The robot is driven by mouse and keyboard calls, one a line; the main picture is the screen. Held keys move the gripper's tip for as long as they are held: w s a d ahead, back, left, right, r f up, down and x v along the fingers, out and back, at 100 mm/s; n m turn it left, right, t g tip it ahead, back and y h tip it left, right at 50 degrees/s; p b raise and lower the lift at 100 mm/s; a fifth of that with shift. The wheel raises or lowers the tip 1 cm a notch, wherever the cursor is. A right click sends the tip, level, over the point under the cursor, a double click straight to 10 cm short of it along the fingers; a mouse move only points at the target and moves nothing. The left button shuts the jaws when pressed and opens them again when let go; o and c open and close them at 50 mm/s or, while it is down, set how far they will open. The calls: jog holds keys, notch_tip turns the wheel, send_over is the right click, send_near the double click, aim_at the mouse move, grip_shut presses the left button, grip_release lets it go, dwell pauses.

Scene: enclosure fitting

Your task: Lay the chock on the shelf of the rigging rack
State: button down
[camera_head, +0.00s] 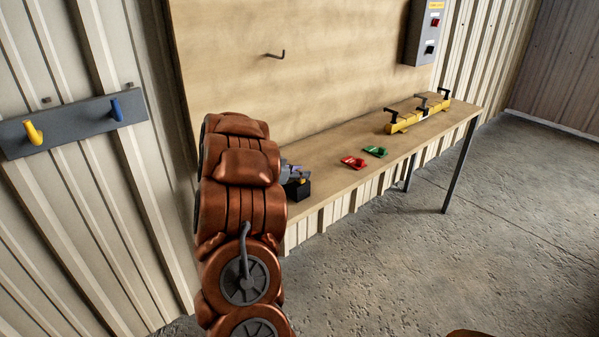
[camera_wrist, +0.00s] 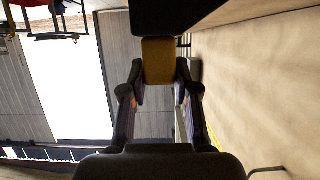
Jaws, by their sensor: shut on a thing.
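My gripper (camera_head: 294,176) is mostly hidden behind my brown arm in the head view, near the left end of the wooden bench. In the wrist view its two fingers (camera_wrist: 158,85) are closed on a yellow grip piece (camera_wrist: 158,60). This joins a black body (camera_wrist: 185,14) at the top edge, which I take to be the chock. The chock also shows in the head view as a small black block (camera_head: 297,190) under the fingers. I cannot tell whether it touches the bench. No rack with a shelf is clearly recognisable; a red frame (camera_wrist: 50,28) is partly cut off in the wrist view.
The bench (camera_head: 340,178) holds red (camera_head: 354,162) and green (camera_head: 376,151) pieces and a yellow bar with black clamps (camera_head: 405,122). A hook (camera_head: 276,54) is on the board behind. A peg rail (camera_head: 75,122) is on the left wall.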

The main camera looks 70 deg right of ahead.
jog(key=c, duration=0.9)
grip_release()
jog(key=shift+o, duration=0.2)
jog(key=b+v, duration=0.1)
jog(key=v, duration=1.1)
